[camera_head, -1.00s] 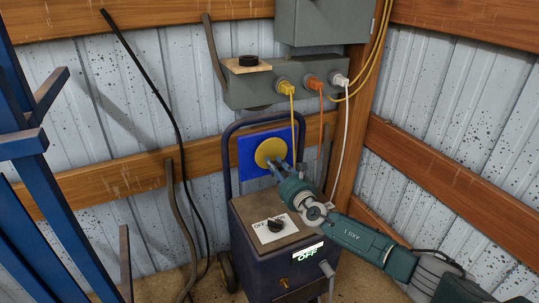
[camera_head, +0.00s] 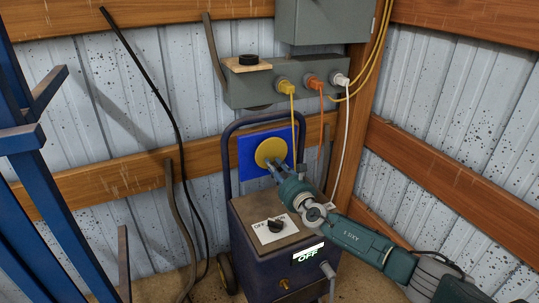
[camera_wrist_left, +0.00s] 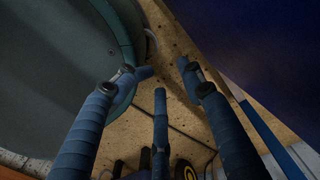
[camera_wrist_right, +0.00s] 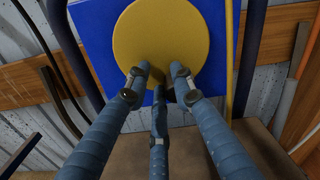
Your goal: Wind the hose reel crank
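A yellow disc (camera_head: 271,153) sits on a square blue panel (camera_head: 247,158), above a dark cart and in front of the wall. I cannot make out a separate crank handle or hose. My right gripper (camera_head: 273,170) is in front of the disc's lower part. In the right wrist view, the disc (camera_wrist_right: 162,40) and blue panel (camera_wrist_right: 92,30) lie behind the fingertips (camera_wrist_right: 160,75). Its fingers are apart with nothing visible between them; contact with the disc is unclear. My left gripper (camera_wrist_left: 164,72) is open and empty, out of the head view.
The dark cart (camera_head: 262,268) has a knob (camera_head: 275,226) on top and a display reading OFF. A grey outlet box (camera_head: 250,90) with yellow, orange and white plugs hangs above. Blue metal posts (camera_head: 50,200) stand at left. Wood beams cross the corrugated walls.

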